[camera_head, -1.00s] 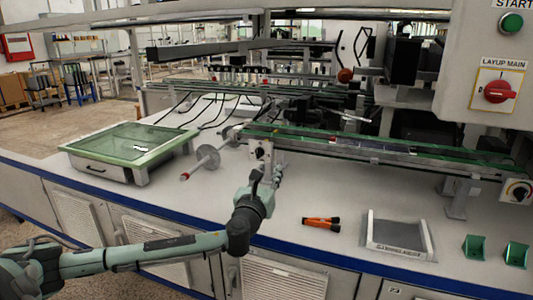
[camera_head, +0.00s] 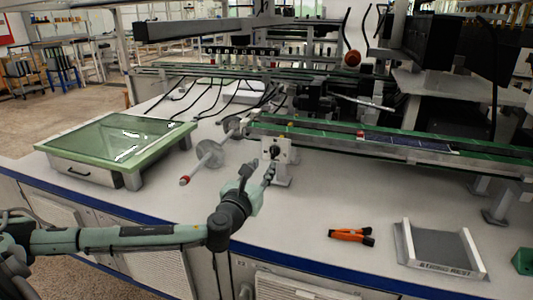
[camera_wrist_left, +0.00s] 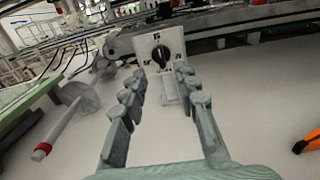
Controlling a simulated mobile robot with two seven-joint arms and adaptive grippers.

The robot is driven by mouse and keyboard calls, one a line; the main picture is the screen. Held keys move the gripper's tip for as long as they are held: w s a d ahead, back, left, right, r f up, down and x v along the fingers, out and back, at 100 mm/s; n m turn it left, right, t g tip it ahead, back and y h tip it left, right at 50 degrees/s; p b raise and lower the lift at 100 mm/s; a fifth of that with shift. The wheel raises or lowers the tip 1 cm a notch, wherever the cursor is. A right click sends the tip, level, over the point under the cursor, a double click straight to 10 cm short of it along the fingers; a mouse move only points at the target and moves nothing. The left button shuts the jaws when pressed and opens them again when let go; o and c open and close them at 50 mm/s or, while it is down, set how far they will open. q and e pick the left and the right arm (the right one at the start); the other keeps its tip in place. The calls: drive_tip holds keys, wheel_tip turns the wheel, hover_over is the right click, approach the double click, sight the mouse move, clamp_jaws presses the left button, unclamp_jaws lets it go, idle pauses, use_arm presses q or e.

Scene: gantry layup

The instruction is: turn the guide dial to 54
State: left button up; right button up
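The guide dial (camera_head: 275,152) is a black knob on a pale upright plate at the near end of the green-edged rail. In the left wrist view the dial (camera_wrist_left: 160,54) faces me, its knob roughly upright, with small numbers above and at both lower sides that are too blurred to read surely. My left gripper (camera_head: 260,171) is just in front of and below the dial plate. In the left wrist view my left gripper (camera_wrist_left: 160,86) is open and empty, its fingers spread to either side below the knob, apart from it. My right gripper is not in view.
A rod with a disc and red tip (camera_head: 208,155) lies left of the dial. A green glass-topped box (camera_head: 118,138) stands further left. The white tabletop between is clear.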

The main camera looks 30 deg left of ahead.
sight(272, 153)
use_arm(q)
drive_tip(key=x, duration=0.7)
drive_tip(key=shift+w, duration=0.15)
clamp_jaws()
